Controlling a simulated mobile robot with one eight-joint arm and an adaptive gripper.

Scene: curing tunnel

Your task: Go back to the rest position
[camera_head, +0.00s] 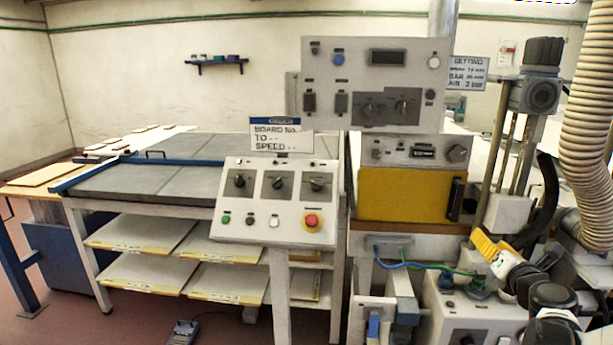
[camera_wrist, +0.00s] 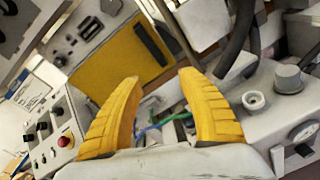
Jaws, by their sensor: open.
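My gripper (camera_head: 487,246) with yellow fingers is at the lower right of the head view, on the end of my white and black arm. It is in front of the machine with the yellow door and above the low white box with hoses. In the wrist view, the two yellow fingers of my gripper (camera_wrist: 160,112) stand wide apart with nothing held between them. Blue and green hoses show behind the gap. The fingertips look clear of the yellow door (camera_wrist: 118,55), though the exact distance cannot be told.
A control pedestal (camera_head: 276,200) with knobs and a red button (camera_head: 312,221) stands left of the yellow-door machine (camera_head: 405,195). A ribbed duct (camera_head: 590,110) and a post with a motor (camera_head: 535,95) are at the right. A grey-topped table (camera_head: 150,182) with shelves stands left. Floor shows at the lower left.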

